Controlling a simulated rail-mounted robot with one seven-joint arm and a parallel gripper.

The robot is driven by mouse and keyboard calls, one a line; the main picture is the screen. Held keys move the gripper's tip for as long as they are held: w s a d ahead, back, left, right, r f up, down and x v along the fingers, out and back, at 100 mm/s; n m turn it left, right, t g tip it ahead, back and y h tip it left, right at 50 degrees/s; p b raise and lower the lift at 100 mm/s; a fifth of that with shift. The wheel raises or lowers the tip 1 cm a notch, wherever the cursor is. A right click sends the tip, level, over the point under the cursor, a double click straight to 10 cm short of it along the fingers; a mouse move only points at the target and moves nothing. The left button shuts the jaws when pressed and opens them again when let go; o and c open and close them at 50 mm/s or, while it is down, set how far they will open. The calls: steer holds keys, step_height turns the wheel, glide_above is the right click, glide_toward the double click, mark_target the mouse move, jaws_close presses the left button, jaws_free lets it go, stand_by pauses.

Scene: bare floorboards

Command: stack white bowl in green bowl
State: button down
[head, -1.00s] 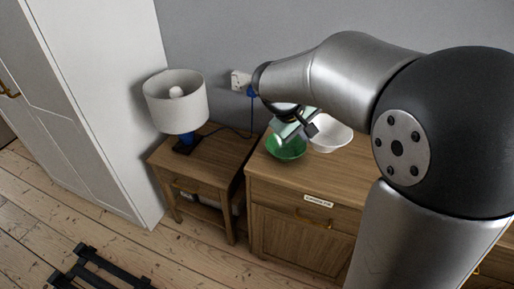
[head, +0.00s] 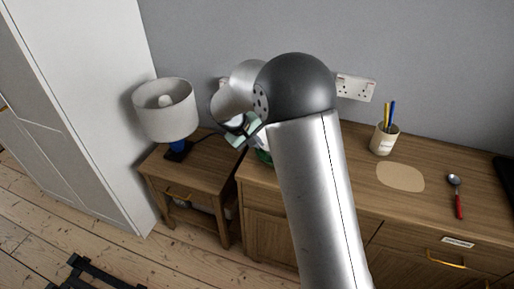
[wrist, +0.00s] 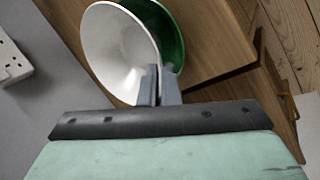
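The white bowl (wrist: 112,48) is close in the wrist view, with its hollow side showing. My gripper (wrist: 161,76) has one finger on the inner side of its rim and one on the outer side, and it looks shut on that rim. The green bowl (wrist: 172,32) is behind the white bowl and partly covered by it; I cannot tell whether they touch. In the head view, only a sliver of the green bowl (head: 264,156) shows beside my arm, on the wooden cabinet. The white bowl is hidden there behind my arm, and my gripper's fingertips are not clear.
A lamp (head: 166,112) stands on a lower side table (head: 215,158) at left. On the cabinet top to the right are a pen cup (head: 384,138), a tan mat (head: 400,177) and a red-handled spoon (head: 456,196). Wall sockets (head: 356,87) are behind.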

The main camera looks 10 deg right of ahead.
step_height(320, 180, down, 3)
steer(key=shift+r, duration=0.15)
steer(key=shift+f, duration=0.4)
steer(key=shift+f+b, duration=0.2)
steer(key=shift+b, duration=0.25)
steer(key=c, duration=1.6)
jaws_free()
steer(key=shift+s, duration=0.1)
steer(key=shift+c, duration=0.2)
